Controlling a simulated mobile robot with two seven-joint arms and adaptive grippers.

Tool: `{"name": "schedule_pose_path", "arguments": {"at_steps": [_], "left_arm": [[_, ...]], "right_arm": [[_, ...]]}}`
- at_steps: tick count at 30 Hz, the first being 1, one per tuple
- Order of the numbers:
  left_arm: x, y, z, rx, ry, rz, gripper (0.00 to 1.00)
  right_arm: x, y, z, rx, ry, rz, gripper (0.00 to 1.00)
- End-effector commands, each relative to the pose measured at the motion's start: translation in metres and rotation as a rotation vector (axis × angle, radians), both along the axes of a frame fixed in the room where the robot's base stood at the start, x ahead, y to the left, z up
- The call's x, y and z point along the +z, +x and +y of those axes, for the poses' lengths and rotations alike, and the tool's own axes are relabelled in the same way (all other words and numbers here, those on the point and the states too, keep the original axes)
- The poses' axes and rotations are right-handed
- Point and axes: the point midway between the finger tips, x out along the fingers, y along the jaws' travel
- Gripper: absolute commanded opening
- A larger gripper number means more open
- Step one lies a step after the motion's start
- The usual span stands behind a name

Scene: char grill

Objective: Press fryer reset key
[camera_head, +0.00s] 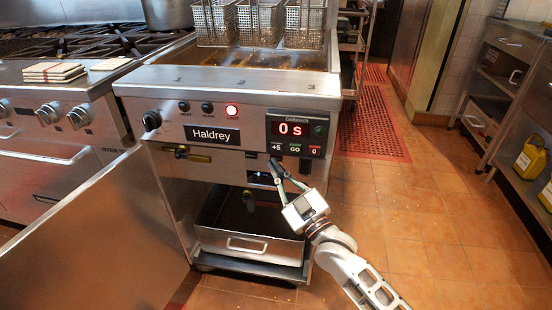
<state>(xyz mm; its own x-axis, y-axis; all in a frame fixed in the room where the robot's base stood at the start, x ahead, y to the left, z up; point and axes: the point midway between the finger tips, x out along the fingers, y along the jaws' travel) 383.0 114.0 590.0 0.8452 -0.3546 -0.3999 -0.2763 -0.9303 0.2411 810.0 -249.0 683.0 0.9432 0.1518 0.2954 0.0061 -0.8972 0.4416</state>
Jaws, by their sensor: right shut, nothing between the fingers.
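The fryer (190,85) stands in the middle, with a Haldrey nameplate (216,134) on its front. Its timer display (290,130) reads "0 s" in red, above keys marked +5, GO and 0 (313,153). A round red lamp (232,110) is lit on the panel. A dark recess (262,178) with a small bluish light lies under the panel; I cannot make out a key marked reset. My right gripper (274,165) is shut and empty, its fingertips in front of the fryer just below the panel edge, partly covering the recess. My left gripper is out of view.
The fryer's door (90,240) stands open toward the front left. A metal drawer pan (248,246) sits low in the cabinet. Fry baskets (258,22) hang above the oil. A range (40,120) is at left. Tiled floor (440,230) at right is free.

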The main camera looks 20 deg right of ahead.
Motion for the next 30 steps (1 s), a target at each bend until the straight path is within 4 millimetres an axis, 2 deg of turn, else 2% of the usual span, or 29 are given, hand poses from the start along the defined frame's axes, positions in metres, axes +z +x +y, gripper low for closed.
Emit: {"name": "schedule_pose_path", "arguments": {"at_steps": [30], "left_arm": [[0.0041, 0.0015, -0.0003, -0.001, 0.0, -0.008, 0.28]], "right_arm": [[-0.0002, 0.0071, -0.0046, 0.0, 0.001, 0.0, 0.0]]}}
